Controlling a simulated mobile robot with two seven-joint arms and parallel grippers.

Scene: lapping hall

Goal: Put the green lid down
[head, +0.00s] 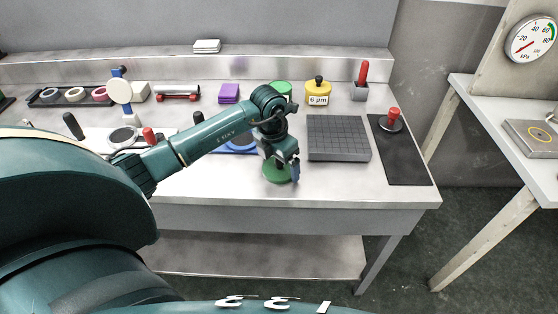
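The green lid (276,174) is a round dark green piece low over the front of the bench, left of the grey grooved plate. My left gripper (281,167) points down right at it, with one finger along the lid's right side. The gripper hides part of the lid. I cannot tell whether the fingers grip it, or whether it touches the bench top. A lighter green round container (280,88) stands behind my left arm, partly hidden by it. My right gripper is not in view.
The grey grooved plate (339,138) lies close to the right of my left gripper. Behind stands a yellow container (318,94) marked 6 µm with a black knob. A black mat (405,165) carries a red-knobbed piece (394,118). The bench front edge (330,203) is near.

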